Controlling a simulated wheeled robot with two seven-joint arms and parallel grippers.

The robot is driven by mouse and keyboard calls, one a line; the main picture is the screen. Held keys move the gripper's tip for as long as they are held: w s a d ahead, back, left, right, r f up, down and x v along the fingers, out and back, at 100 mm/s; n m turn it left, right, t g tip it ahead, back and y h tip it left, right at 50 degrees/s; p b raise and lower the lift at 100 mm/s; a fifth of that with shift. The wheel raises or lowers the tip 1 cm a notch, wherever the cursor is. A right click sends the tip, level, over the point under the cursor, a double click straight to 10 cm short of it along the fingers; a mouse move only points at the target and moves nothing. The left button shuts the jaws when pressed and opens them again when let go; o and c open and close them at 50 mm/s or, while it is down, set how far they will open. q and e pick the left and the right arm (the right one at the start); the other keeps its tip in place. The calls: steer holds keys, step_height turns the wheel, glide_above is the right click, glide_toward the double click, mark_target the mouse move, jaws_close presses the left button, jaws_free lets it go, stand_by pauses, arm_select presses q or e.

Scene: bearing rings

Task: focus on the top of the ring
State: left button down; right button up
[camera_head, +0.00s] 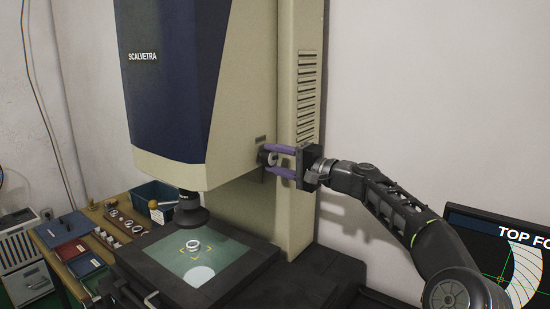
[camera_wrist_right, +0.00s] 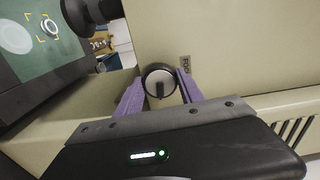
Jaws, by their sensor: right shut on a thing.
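A small white ring (camera_head: 193,246) lies flat on the green plate (camera_head: 222,250) under the lens (camera_head: 190,207), inside yellow corner marks. It also shows at the upper left of the right wrist view (camera_wrist_right: 49,26). The screen (camera_head: 500,240) at the right shows "TOP FO…", cut off by the edge, and part of a ring with a crosshair. My left gripper is not seen.
The tall cream and blue machine (camera_head: 175,80) stands over the dark stage (camera_head: 155,265). On the left, a wooden bench (camera_head: 122,228) holds red and blue trays, several rings and a blue bin (camera_head: 153,194). White wall fills the upper right.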

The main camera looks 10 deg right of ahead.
stand_by(0.3)
steer(key=o, duration=1.4)
steer(key=shift+d, duration=0.1)
steer(key=shift+s+d+f, duration=0.1)
steer(key=shift+s+d, duration=0.05)
steer(key=shift+s, duration=0.05)
steer(key=shift+b+v, duration=1.8)
steer(key=shift+v, duration=1.8)
